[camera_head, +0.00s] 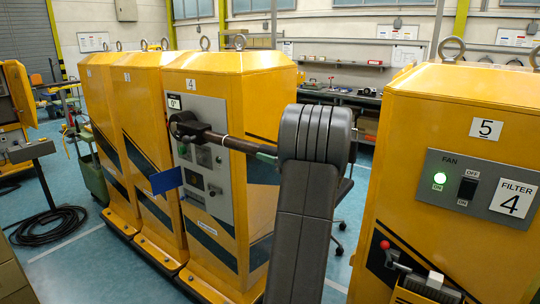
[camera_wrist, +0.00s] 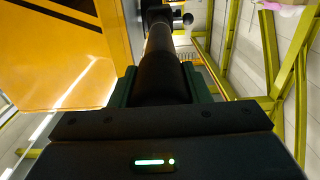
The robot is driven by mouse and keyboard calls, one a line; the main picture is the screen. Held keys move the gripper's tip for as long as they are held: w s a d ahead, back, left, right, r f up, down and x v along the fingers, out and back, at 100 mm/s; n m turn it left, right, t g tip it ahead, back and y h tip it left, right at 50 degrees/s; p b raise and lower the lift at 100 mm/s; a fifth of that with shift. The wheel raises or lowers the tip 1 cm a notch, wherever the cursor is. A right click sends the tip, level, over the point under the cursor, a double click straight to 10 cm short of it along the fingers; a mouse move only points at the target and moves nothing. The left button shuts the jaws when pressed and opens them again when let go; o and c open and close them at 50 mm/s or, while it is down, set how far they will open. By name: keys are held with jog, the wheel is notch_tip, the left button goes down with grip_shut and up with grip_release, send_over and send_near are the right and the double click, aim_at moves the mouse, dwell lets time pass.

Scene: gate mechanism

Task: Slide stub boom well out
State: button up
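The stub boom (camera_head: 232,143) is a dark round bar. It runs from a black fitting (camera_head: 186,127) in front of cabinet 4's grey panel rightward to my gripper. In the wrist view the boom (camera_wrist: 162,75) points away from the camera, thick and black near the gripper, with a dark fitting at its far end. My gripper (camera_head: 266,154) is partly hidden behind my grey arm. In the wrist view its green fingers (camera_wrist: 162,88) stand close on both sides of the boom and appear shut on it.
Yellow cabinet 4 (camera_head: 265,90) stands behind the boom, with similar cabinets to its left. Cabinet 5 (camera_head: 440,120) is close on the right, with a red-knobbed lever (camera_head: 390,252). A blue plate (camera_head: 166,181) hangs below the fitting. Open floor (camera_head: 100,265) lies at left.

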grip_shut()
jog(key=shift+s+d+r+p, duration=0.15)
jog(key=shift+s+d+p, duration=0.15)
jog(key=shift+d+p, duration=0.15)
jog(key=shift+f, duration=0.2)
jog(key=shift+o, duration=2.4)
grip_release()
jog(key=shift+s+d, duration=0.1)
jog(key=shift+d, duration=0.05)
jog(key=b+v, duration=0.2)
jog(key=v, duration=1.2)
jog(key=shift+r, duration=0.1)
